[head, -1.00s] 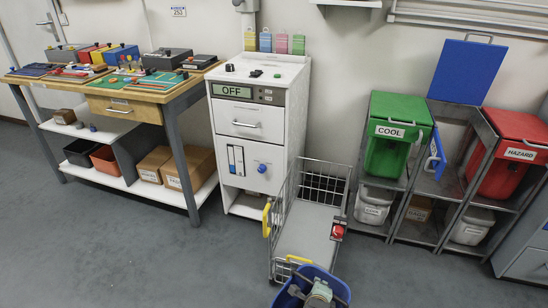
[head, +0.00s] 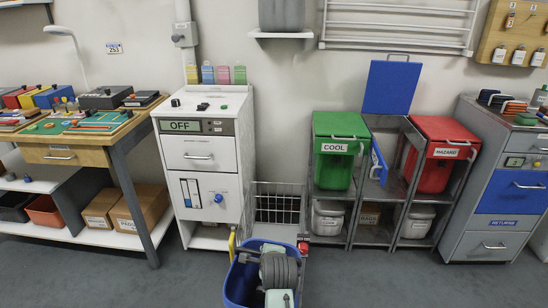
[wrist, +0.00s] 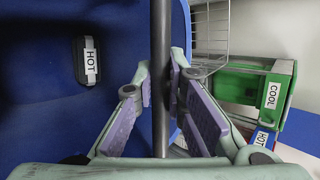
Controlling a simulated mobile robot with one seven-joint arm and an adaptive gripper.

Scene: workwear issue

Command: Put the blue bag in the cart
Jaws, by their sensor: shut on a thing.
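The blue bag (head: 240,283) is at the bottom middle of the head view, in front of the cart. My gripper (wrist: 160,88) is shut on the bag's dark bar-like handle (wrist: 160,40). In the head view my gripper (head: 279,290) is over the bag, its fingertips hidden. The wire cart (head: 279,207) stands behind the bag, against the white cabinet's right side. The bag and my arm hide most of its basket. Its mesh shows in the wrist view (wrist: 207,40).
A white cabinet (head: 205,150) reading OFF stands left of the cart. A green COOL bin (head: 338,160), an open blue-lidded stand (head: 391,88) and a red HAZARD bin (head: 440,165) are to the right. A workbench (head: 75,155) is at left. Grey floor is clear either side.

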